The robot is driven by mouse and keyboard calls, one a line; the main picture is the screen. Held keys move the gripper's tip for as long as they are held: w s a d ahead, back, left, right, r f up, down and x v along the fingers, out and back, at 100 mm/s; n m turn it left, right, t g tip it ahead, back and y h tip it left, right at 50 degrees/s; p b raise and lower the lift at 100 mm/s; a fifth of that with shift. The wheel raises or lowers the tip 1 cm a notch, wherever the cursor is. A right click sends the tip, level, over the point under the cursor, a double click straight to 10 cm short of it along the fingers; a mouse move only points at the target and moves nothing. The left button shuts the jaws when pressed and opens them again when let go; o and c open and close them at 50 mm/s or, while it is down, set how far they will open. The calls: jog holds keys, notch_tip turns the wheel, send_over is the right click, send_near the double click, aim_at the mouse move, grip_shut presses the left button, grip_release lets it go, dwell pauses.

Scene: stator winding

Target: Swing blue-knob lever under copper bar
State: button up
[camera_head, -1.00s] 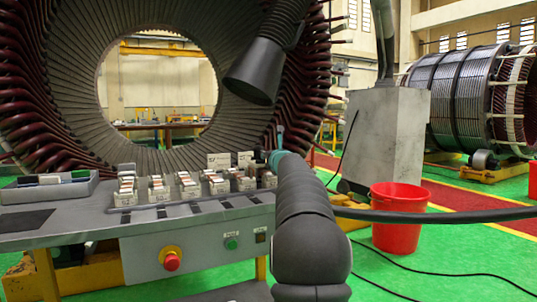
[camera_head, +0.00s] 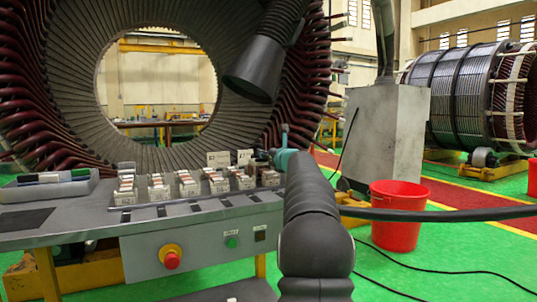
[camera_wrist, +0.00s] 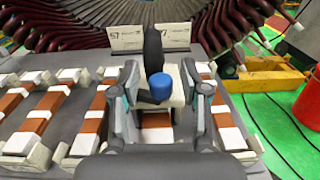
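A blue knob (camera_wrist: 162,87) sits on a dark lever (camera_wrist: 153,50) at the far end of a fixture in the wrist view. My gripper (camera_wrist: 163,82) is open, one finger to each side of the knob, with a gap visible between fingers and knob. A copper bar (camera_wrist: 156,134) lies between white blocks below and nearer than the knob, partly covered by the gripper. The lever looks off the bar, beyond it. In the head view my arm hides the knob, the lever and the fingertips.
More copper bars (camera_wrist: 38,118) in white blocks stand in a row to the left on the grey bench (camera_head: 80,232). White number cards (camera_wrist: 150,37) stand behind. The large stator (camera_head: 60,100) is close behind the bench. A red bucket (camera_head: 397,222) stands at right.

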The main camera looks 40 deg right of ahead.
jog(key=shift+s, duration=0.1)
jog(key=v, duration=1.1)
jog(key=shift+s, duration=0.4)
jog(key=shift+a, duration=0.2)
